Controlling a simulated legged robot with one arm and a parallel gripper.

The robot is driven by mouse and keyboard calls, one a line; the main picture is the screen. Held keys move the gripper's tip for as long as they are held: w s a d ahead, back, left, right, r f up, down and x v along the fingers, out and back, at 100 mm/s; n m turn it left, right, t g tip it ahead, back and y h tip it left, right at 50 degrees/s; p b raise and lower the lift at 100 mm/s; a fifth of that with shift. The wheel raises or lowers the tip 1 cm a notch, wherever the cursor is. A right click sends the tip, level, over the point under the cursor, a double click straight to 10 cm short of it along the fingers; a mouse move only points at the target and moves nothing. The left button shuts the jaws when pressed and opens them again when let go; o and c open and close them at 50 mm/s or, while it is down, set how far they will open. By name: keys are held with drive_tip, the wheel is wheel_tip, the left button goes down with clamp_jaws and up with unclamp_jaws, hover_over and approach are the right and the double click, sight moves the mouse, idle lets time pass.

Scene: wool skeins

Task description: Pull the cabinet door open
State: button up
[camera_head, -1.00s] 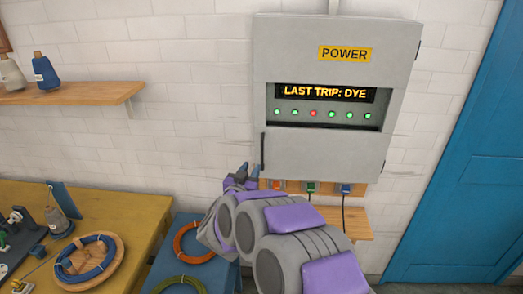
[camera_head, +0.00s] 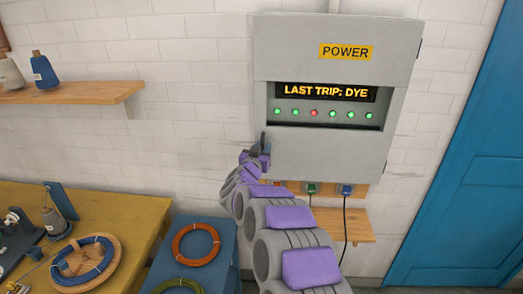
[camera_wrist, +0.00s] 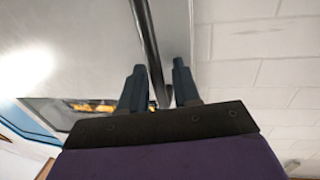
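The grey power cabinet (camera_head: 295,50) hangs on the wall, and its door (camera_head: 330,155) looks shut. A dark vertical bar handle sits at the door's left edge; in the head view my gripper covers most of it. In the wrist view the handle (camera_wrist: 148,45) runs between the two fingers of my gripper (camera_wrist: 158,85). The fingers are apart, the left one closer to the bar; I cannot tell whether either touches it. In the head view my gripper (camera_head: 259,146) is at the door's lower left.
Several plugs with cords hang below the cabinet, including a blue one (camera_head: 346,190), above a small wooden shelf (camera_head: 345,225). A blue door (camera_head: 465,170) is at the right. A yellow table (camera_head: 130,215) and a wooden wall shelf (camera_head: 75,95) are at the left.

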drive_tip(key=shift+w, duration=0.15)
clamp_jaws()
idle(0.5)
